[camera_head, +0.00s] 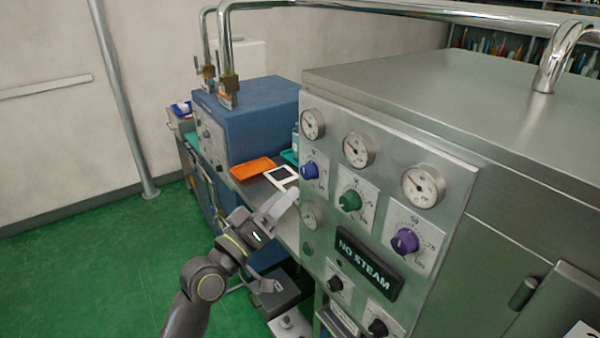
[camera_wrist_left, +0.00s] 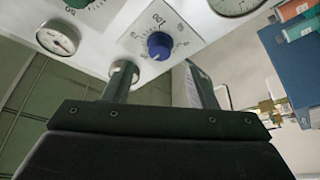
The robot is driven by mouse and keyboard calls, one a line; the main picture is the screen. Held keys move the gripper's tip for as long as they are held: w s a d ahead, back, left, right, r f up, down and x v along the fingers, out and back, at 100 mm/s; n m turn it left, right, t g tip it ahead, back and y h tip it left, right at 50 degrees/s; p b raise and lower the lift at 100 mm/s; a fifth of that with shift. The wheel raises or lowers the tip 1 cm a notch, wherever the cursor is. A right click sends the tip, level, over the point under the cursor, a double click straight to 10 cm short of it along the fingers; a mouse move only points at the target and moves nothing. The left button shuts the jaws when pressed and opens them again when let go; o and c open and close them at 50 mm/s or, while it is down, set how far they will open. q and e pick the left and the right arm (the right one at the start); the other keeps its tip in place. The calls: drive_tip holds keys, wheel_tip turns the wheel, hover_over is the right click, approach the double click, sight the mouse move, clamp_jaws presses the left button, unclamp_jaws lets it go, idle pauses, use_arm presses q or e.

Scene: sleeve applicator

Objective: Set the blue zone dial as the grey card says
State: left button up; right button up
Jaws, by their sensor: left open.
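The blue zone dial (camera_head: 309,170) is a round knob on a white scale plate at the upper left of the steel panel. In the left wrist view the blue dial (camera_wrist_left: 160,45) shows just beyond and between my fingers, with numbers around it. Its pointer is too small to read. My left gripper (camera_head: 282,205) is open and empty, in front of and below the dial, apart from it. Its two fingers (camera_wrist_left: 160,78) also show in the wrist view. I cannot make out a grey card for certain; a white framed piece (camera_head: 282,177) lies on the shelf behind.
Beside the blue dial are a green dial (camera_head: 349,200), a purple dial (camera_head: 404,242) and several gauges (camera_head: 358,150). A dark "NO STEAM" sign (camera_head: 365,264) sits below. An orange tray (camera_head: 253,168) and a blue machine (camera_head: 260,115) stand behind. The green floor at left is clear.

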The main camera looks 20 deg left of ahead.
sight(304, 175)
use_arm(q)
drive_tip(key=p+x, duration=0.1)
drive_tip(key=x, duration=0.5)
drive_tip(key=shift+w+r, duration=0.1)
drive_tip(key=shift+w, duration=0.05)
drive_tip(key=c, duration=1)
